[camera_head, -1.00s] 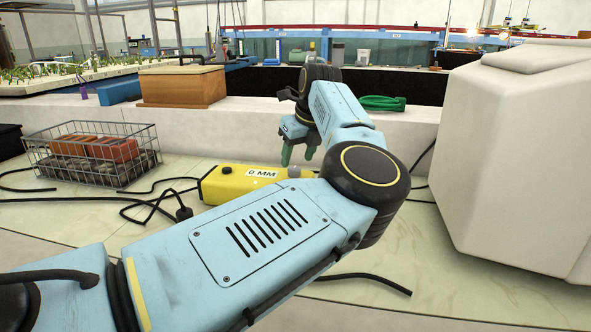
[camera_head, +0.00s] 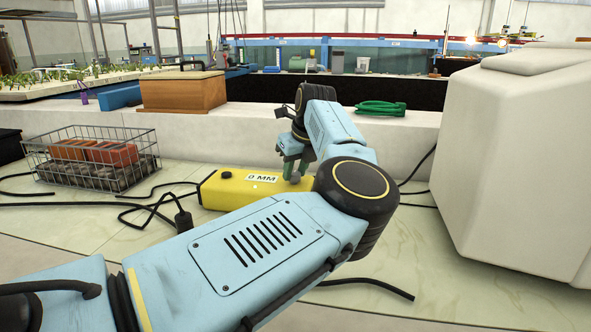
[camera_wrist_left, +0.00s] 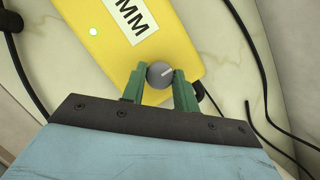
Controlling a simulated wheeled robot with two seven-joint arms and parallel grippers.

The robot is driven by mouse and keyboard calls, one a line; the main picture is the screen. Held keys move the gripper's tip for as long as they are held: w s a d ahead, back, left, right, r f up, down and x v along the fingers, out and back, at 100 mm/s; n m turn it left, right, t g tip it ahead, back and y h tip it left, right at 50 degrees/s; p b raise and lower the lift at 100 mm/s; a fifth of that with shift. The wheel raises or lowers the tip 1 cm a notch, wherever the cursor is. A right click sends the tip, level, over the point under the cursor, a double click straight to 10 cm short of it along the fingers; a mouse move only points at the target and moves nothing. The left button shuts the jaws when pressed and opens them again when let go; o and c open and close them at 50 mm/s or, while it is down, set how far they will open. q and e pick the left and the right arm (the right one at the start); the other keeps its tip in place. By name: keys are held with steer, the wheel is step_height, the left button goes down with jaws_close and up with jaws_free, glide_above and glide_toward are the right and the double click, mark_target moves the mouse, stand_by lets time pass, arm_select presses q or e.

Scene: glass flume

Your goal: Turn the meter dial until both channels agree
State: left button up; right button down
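The yellow meter box (camera_head: 222,192) lies on the pale bench with a label reading "0 MM" (camera_head: 262,177). My left gripper (camera_head: 294,170) is down at the dial end of the box. Its green fingers (camera_wrist_left: 160,84) stand one on each side of the dial, very close to it; whether they press on it is unclear. My right gripper is not in view.
A wire basket (camera_head: 90,162) with red and dark blocks stands at the left. Black cables (camera_head: 150,205) lie around the box. A large white casing (camera_head: 515,150) fills the right.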

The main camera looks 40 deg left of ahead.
arm_select(q)
steer(key=shift+c, duration=1.3)
steer(key=shift+m, duration=0.3)
